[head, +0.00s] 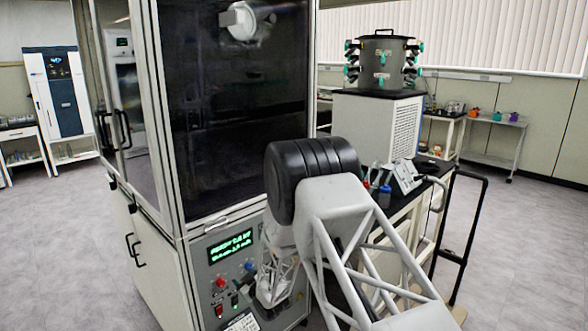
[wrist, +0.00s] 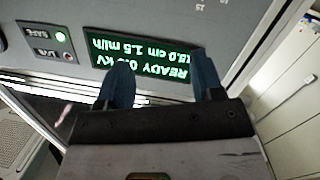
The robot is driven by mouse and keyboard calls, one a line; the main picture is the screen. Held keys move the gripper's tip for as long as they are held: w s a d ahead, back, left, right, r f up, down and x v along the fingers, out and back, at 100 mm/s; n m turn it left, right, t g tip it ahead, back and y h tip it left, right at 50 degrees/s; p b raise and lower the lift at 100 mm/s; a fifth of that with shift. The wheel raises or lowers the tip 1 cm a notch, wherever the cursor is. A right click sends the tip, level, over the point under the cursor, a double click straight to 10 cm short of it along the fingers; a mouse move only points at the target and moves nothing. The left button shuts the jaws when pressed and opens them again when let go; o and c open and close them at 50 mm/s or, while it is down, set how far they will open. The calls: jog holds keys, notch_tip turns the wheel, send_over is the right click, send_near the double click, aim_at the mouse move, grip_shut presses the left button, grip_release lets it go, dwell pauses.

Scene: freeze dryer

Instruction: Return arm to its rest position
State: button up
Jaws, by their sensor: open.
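My gripper (wrist: 162,80) shows in the wrist view with its two blue fingers spread apart and nothing between them. The fingers stand in front of a control panel with a green-lit display (wrist: 150,48), which reads upside down there. I cannot tell the exact gap between fingertips and panel. In the head view the display (head: 230,246) sits on the lower front of a tall glass-fronted cabinet (head: 240,120). My arm (head: 345,205) reaches forward from the lower right, its black joint in front of the cabinet's right edge. The gripper fingers are not clear in the head view.
Red (head: 220,283) and blue (head: 249,265) knobs are on the panel. A dark bench (head: 425,185) with bottles and small items stands right of my arm, with a black handle rail (head: 478,225). A drum with several valves (head: 382,62) is behind. Floor (head: 530,250) is clear at right.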

jog(key=s+d+r+m+g+h, duration=0.1)
jog(key=s+d+r+m+h, duration=0.2)
jog(key=d+r, duration=0.7)
jog(key=s+d+r+m+g+h, duration=0.15)
jog(key=s+d+r+h, duration=0.3)
jog(key=d+r, duration=0.65)
jog(key=s+d+r+m+g+h, duration=0.1)
jog(key=s+d+r+m, duration=0.1)
jog(key=s+d+r, duration=0.35)
jog(key=s+d+r+m+g+h, duration=0.1)
jog(key=s+d+r, duration=0.2)
jog(key=s+r, duration=0.45)
jog(key=s+d+m+g, duration=0.1)
jog(key=s+d+g, duration=0.1)
jog(key=s, duration=0.9)
jog(key=s+d+r+m+g, duration=0.1)
jog(key=s+d+m+g, duration=0.1)
jog(key=s, duration=1)
jog(key=s+d+r+m+g+h, duration=0.1)
jog(key=s+d+g, duration=0.1)
jog(key=s, duration=1)
jog(key=shift+d+r, duration=0.25)
jog(key=shift+d, duration=0.65)
jog(key=shift+m, duration=0.25)
